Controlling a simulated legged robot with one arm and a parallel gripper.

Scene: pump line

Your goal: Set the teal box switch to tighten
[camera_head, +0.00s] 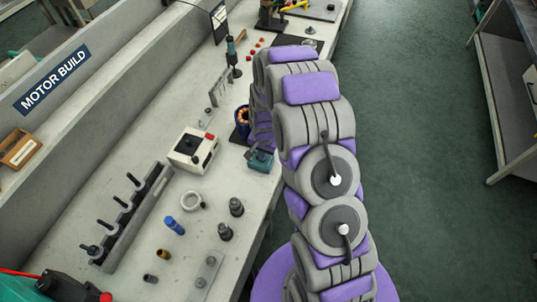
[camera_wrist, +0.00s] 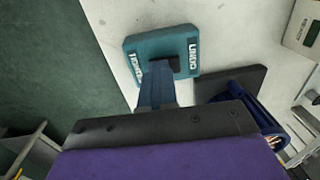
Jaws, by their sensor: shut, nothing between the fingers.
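The teal box (camera_head: 260,161) sits near the bench's edge, beside my arm in the head view. In the wrist view the teal box (camera_wrist: 140,43) carries two white labels: UNDO at the right and another at the left, partly covered and read upside down. A black switch (camera_wrist: 172,62) is on the box between the labels. My gripper (camera_wrist: 156,68) is shut and empty, its fingertips over the box at the switch. The fingers hide part of the switch, so its setting and whether they touch it cannot be told. In the head view my arm hides the fingertips.
A blue motor part with copper windings (camera_head: 242,118) stands on a dark plate (camera_wrist: 232,82) close beside the box. A white instrument box (camera_head: 193,149) is to the left. Several small parts (camera_head: 190,201) lie nearer on the bench.

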